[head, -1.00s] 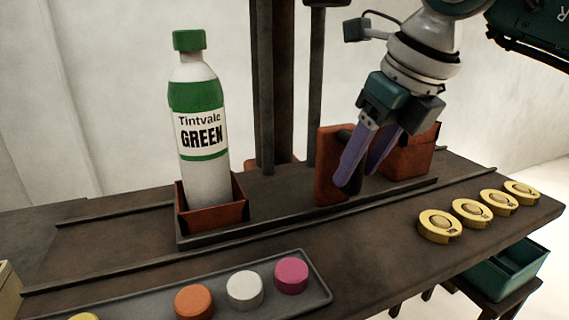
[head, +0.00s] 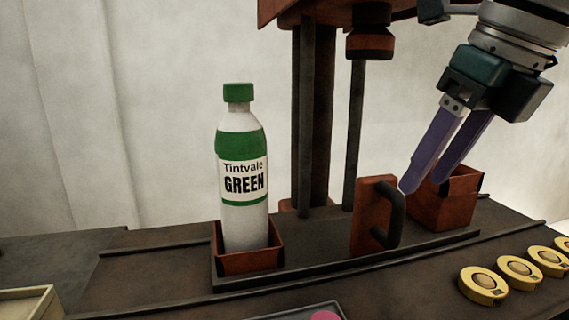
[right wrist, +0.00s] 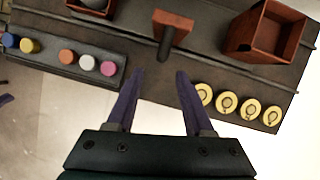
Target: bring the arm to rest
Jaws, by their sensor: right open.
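My right gripper (head: 428,178) is open and empty in the head view, with its two purple fingers pointing down and left. It is in the air by the dark handle (head: 391,222) on the upright red-brown block (head: 367,213). In the right wrist view the open fingers (right wrist: 159,75) have nothing between them, and the handled block (right wrist: 172,22) lies beyond the tips. My left gripper is not in view.
A green-capped bottle labelled GREEN (head: 243,225) stands in a red-brown holder (head: 250,262). An open red-brown box (head: 443,205) stands behind the handle. Several yellow discs (head: 483,283) line the table's right. A grey tray (right wrist: 85,45) holds coloured caps.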

